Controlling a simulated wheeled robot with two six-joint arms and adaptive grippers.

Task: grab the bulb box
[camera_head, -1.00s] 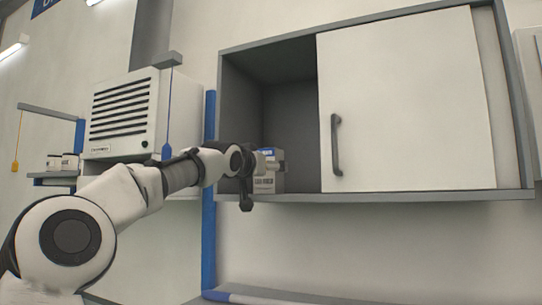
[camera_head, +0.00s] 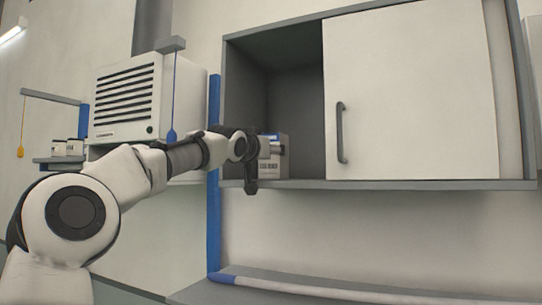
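The bulb box (camera_head: 272,168), a small grey-white box with dark print and a blue mark, stands in the open left part of the wall cabinet (camera_head: 360,185), near its front edge. My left gripper (camera_head: 264,160) is at the box's left and front side and hides part of it. The gripper is dark and small here, so I cannot tell whether its fingers touch or grip the box. My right gripper is not in view.
A white sliding door (camera_head: 415,95) with a dark handle (camera_head: 341,133) covers the cabinet's right part. A white vented unit (camera_head: 125,100) hangs at the left. Small containers (camera_head: 68,147) sit on a shelf further left. A blue post (camera_head: 213,230) stands below the cabinet's left end.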

